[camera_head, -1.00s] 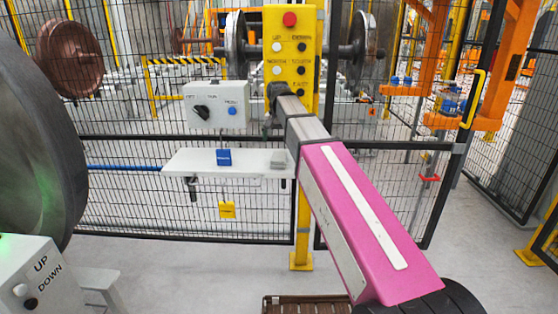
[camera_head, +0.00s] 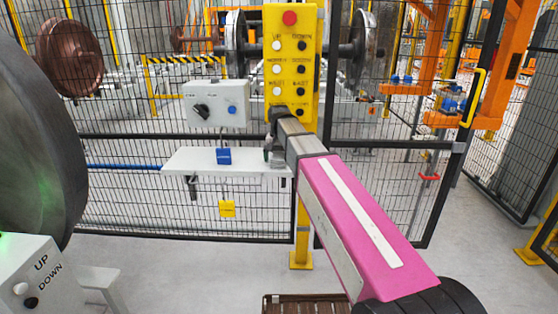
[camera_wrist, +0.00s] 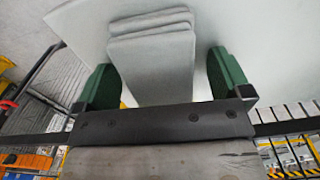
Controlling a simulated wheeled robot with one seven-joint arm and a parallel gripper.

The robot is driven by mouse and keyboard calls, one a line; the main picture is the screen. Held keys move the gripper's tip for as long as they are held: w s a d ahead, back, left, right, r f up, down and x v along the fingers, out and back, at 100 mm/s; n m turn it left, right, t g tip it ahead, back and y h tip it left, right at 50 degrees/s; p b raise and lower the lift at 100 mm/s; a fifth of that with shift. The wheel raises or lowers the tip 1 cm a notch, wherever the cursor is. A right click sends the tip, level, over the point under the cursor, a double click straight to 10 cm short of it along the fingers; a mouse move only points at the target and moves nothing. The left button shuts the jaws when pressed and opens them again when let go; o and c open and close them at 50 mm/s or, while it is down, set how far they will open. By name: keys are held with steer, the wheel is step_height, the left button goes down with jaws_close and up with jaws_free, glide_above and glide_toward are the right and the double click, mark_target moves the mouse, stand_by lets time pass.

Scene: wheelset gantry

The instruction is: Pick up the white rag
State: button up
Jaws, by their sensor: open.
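The white rag (camera_wrist: 152,65) is a folded, greyish-white stack on a white shelf (camera_head: 196,163). In the wrist view it lies between the two green fingers of my gripper (camera_wrist: 160,62), with a gap on each side. My gripper is open and holds nothing. In the head view my gripper (camera_head: 268,154) is small, at the right end of the shelf, by the rag (camera_head: 280,164), which is partly hidden by my arm.
A grey control box (camera_head: 217,104) and a yellow button panel (camera_head: 291,60) are above. Black mesh fence stands behind. A brown pallet (camera_head: 305,304) lies on the floor.

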mark_target(279, 155)
steer(key=shift+c, duration=0.4)
steer(key=c, duration=0.9)
steer(key=shift+c, duration=0.2)
steer(key=shift+r, duration=0.2)
steer(key=shift+r, duration=0.3)
step_height(279, 155, up, 4)
steer(key=shift+f, duration=0.2)
steer(key=s+a+r, duration=0.6)
steer(key=s+a, duration=0.1)
steer(key=s, duration=0.1)
steer(key=shift+s+a+r, duration=0.25)
steer(key=shift+s+a, duration=0.05)
steer(key=shift+s, duration=0.1)
